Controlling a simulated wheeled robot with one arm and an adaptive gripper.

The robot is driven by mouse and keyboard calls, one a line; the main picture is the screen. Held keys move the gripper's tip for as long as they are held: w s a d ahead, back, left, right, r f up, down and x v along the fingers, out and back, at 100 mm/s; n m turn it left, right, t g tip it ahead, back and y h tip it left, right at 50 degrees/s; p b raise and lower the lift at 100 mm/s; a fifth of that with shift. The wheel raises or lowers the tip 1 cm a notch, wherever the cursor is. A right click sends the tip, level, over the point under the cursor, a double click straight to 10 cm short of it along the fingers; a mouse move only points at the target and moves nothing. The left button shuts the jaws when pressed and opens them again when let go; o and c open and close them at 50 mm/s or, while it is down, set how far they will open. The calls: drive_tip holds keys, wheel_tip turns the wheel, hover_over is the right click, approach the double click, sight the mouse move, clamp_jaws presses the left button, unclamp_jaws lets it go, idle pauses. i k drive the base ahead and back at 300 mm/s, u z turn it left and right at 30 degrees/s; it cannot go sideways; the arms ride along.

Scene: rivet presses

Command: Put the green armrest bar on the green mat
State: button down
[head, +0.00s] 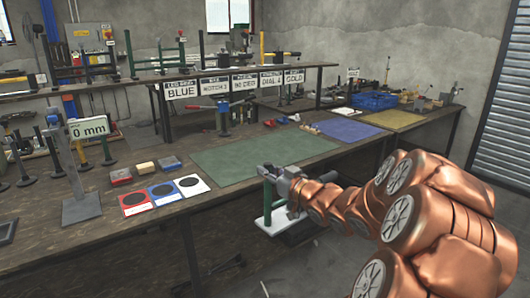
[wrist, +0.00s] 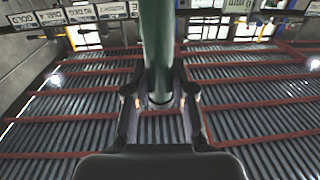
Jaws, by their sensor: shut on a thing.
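My gripper (head: 272,174) is shut on the green armrest bar (head: 268,204), in front of the bench's front edge in the head view. The bar hangs roughly upright below the jaws, with a white plate behind or under its lower part. In the wrist view the dark green bar (wrist: 156,45) runs between the two fingers (wrist: 160,100), which touch it on both sides. The green mat (head: 240,150) lies flat and bare on the bench, just behind my gripper. Part of the bar is hidden by the jaws.
A white plate (head: 277,221) stands low before the bench. Left of the mat lie red, blue and white cards (head: 162,190) and small blocks (head: 143,168). A stand with a 0 mm display (head: 88,128) is farther left. Blue (head: 345,130) and yellow (head: 392,119) mats lie right.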

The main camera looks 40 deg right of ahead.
sight(251, 155)
drive_tip(key=z, duration=0.05)
drive_tip(key=i, duration=1.8)
drive_tip(key=u, duration=0.05)
